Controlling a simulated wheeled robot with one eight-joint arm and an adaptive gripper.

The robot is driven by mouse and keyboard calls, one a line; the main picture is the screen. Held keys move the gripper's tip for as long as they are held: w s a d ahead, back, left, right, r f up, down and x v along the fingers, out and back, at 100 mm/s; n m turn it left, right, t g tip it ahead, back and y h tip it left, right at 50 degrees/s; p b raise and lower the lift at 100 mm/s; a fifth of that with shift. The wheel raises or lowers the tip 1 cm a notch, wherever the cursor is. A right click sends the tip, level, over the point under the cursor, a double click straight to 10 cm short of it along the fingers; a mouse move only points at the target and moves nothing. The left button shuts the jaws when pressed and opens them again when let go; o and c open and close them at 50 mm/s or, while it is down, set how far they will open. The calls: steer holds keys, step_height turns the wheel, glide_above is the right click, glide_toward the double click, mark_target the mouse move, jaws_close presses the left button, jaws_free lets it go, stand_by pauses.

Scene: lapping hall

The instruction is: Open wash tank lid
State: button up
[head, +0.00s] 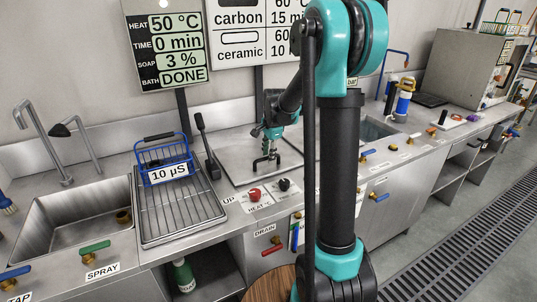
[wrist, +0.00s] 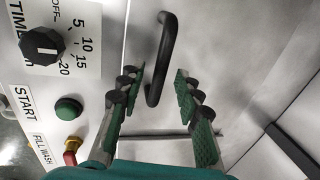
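The wash tank lid (head: 240,150) is a flat steel panel lying level in the counter in the head view. Its black bar handle (head: 262,166) stands up near the lid's front edge. In the wrist view the lid (wrist: 225,50) fills much of the picture, and the handle (wrist: 163,58) lies just beyond my fingertips, its lower end lined up with the gap between them. My gripper (wrist: 160,85) is open and empty, with green-padded fingers on either side of that gap. In the head view my gripper (head: 272,138) is above the lid, close to the handle; contact cannot be told.
A red knob (head: 254,194) and a black knob (head: 284,184) sit on the counter front. A black lever (head: 206,145) stands left of the lid. A blue wire basket (head: 165,162) rests on the drain rack (head: 180,212). A sink (head: 80,220) is at far left.

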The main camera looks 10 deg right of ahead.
jaws_close()
steer(key=shift+r, duration=0.1)
stand_by(0.3)
